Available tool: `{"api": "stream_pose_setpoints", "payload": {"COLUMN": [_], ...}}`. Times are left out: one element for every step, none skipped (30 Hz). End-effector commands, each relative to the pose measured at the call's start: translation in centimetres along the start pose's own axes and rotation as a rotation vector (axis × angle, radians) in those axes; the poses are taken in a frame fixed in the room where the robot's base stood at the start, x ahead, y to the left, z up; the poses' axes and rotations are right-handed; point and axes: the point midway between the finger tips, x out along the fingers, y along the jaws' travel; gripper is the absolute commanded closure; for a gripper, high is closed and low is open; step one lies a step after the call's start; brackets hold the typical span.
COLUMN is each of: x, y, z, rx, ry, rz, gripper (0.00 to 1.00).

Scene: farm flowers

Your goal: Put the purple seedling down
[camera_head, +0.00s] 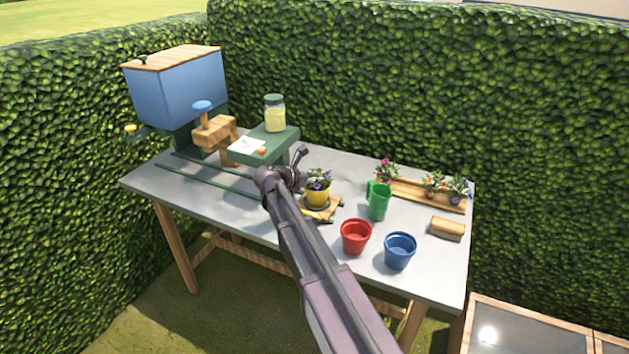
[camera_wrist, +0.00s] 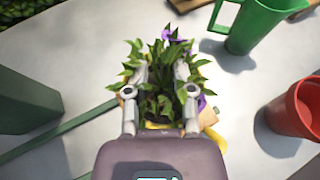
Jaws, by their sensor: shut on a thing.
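The purple seedling (camera_head: 320,179), green leaves with small purple flowers, shows above a yellow pot (camera_head: 318,195) near the middle of the table. In the wrist view the same leafy seedling (camera_wrist: 160,105) fills the space between my fingers. My gripper (camera_wrist: 161,76) is shut on the seedling, one finger on each side, with leaves hiding the exact contact. Yellow edges show under the leaves in the wrist view. I cannot tell whether the seedling's base rests in the pot. In the head view my fingers are hard to make out.
A green jug (camera_head: 378,201), red pot (camera_head: 355,236) and blue pot (camera_head: 399,250) stand to the right. Behind them is a wooden tray (camera_head: 408,193) of flowers; a wooden block (camera_head: 447,228) lies near the right edge. A green stand (camera_head: 265,143) with a jar (camera_head: 274,113) is left.

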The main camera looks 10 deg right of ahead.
Motion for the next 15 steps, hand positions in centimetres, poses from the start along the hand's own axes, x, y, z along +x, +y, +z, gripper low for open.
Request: {"api": "stream_pose_setpoints", "payload": {"x": [-0.02,-0.03,-0.03,-0.02,-0.02,-0.02,0.00,0.02,0.07,0.11,0.13,0.13,0.10,0.10,0.10], "y": [0.00,0.00,0.01,0.00,0.00,0.00,0.00,0.00,0.00,0.00,0.00,0.00,0.00,0.00,0.00], "z": [0.04,0.06,0.06,0.06,0.06,0.05,0.01,-0.06,-0.17,-0.25,-0.31,-0.31,-0.24,-0.23,-0.23], "rx": [0.000,0.000,0.000,0.000,0.000,0.000,0.000,0.000,0.000,0.000,0.000,0.000,0.000,0.000,0.000], "ry": [0.000,0.000,0.000,0.000,0.000,0.000,0.000,0.000,0.000,0.000,0.000,0.000,0.000,0.000,0.000], "rz": [0.000,0.000,0.000,0.000,0.000,0.000,0.000,0.000,0.000,0.000,0.000,0.000,0.000,0.000,0.000], "gripper": [1.00,1.00,1.00,1.00,1.00,1.00,1.00,1.00,1.00,1.00,1.00,0.65,0.56,0.47,0.35]}}
